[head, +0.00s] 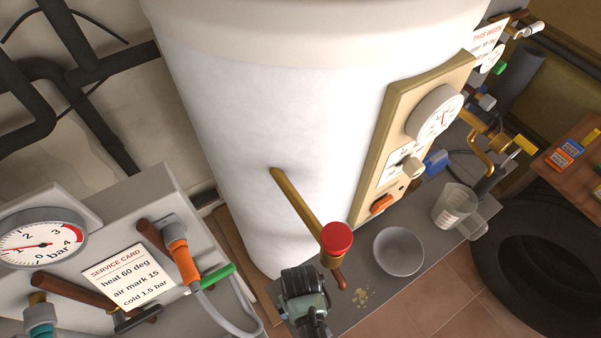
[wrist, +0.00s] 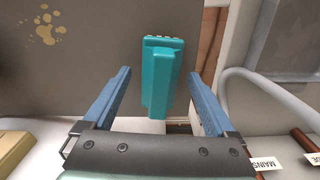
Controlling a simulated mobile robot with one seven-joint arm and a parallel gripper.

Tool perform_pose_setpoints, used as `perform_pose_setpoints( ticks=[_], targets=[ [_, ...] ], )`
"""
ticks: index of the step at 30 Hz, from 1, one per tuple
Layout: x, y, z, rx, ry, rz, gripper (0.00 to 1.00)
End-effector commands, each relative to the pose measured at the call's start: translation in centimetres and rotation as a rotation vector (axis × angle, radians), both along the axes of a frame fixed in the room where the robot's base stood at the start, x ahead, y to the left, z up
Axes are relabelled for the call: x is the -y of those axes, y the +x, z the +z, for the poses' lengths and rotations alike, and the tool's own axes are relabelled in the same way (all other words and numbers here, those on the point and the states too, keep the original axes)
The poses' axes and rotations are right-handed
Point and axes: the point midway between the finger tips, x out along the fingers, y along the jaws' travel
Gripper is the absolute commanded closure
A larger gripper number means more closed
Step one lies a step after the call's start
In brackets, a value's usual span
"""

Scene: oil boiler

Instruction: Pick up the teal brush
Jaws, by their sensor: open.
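The teal brush (wrist: 162,80) shows in the wrist view as a blocky teal body with a narrower raised part and a thin row of yellowish bristles at its far end. It lies near the right edge of a dark grey surface. My gripper (wrist: 158,73) is open, with one blue finger left of the brush and one right of it. There are visible gaps on both sides, and the fingers do not appear to touch it. In the head view my gripper (head: 302,284) is low at the centre, and I cannot make out the brush there.
A brass pipe with a red cap (head: 337,238) stands close beside my gripper. A grey bowl (head: 398,251) and a clear measuring jug (head: 454,206) are to the right. A white boiler tank (head: 270,120) rises behind. A grey hose (wrist: 270,95) curves at right in the wrist view.

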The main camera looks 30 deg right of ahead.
Motion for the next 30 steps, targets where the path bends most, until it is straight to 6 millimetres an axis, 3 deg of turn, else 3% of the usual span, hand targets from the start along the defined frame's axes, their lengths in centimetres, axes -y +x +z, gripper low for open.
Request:
perform_pose_setpoints(
  ticks=[4,19,30],
  targets=[
    [0.0,0.03,0.05,0.001,0.0,0.0,0.11],
    [0.0,0.04,0.08,0.001,0.0,0.0,1.0],
    [-0.05,-0.02,0.26,0.001,0.0,0.0,1.0]
  ],
)
